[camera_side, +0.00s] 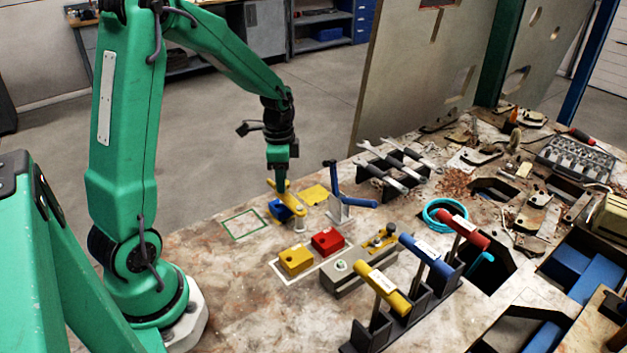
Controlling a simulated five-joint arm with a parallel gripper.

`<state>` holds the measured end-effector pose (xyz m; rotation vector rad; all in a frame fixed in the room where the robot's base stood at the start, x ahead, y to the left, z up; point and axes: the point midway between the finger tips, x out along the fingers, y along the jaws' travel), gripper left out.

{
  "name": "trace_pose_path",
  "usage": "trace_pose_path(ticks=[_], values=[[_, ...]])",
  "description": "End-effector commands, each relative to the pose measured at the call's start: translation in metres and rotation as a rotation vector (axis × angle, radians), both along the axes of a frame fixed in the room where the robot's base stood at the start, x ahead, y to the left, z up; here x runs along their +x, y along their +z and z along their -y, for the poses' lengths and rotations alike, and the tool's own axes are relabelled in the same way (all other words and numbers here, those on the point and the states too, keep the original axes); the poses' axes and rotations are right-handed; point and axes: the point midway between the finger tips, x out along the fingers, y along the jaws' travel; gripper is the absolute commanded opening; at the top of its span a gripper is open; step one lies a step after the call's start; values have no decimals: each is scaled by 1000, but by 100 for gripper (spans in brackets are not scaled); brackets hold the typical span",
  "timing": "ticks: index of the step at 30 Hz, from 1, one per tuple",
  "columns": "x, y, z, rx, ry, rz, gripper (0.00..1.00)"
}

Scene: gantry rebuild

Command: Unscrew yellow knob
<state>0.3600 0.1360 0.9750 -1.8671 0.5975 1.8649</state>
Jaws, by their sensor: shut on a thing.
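I cannot tell whether the two touch. The fingertips are too small to see clearly.
Yellow (296,260) and red (327,242) blocks stand in front. A blue lever on a pale stand (340,207) is close on the right. A rack with yellow, blue and red handles (430,258) is at front right. A green-outlined square (245,224) on the left is empty.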

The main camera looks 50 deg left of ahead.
Motion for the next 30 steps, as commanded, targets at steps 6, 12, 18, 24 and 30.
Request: trace_pose_path(ticks=[6, 12, 18, 24, 30], values=[[-1, -1, 2, -1, 202, -4, 14], [-1, -1, 2, -1, 391, -4, 14], [-1, -1, 3, -1, 580, -5, 14], [-1, -2, 3, -1, 770, -5, 14], [-1, -2, 3, -1, 959, -5, 14]])
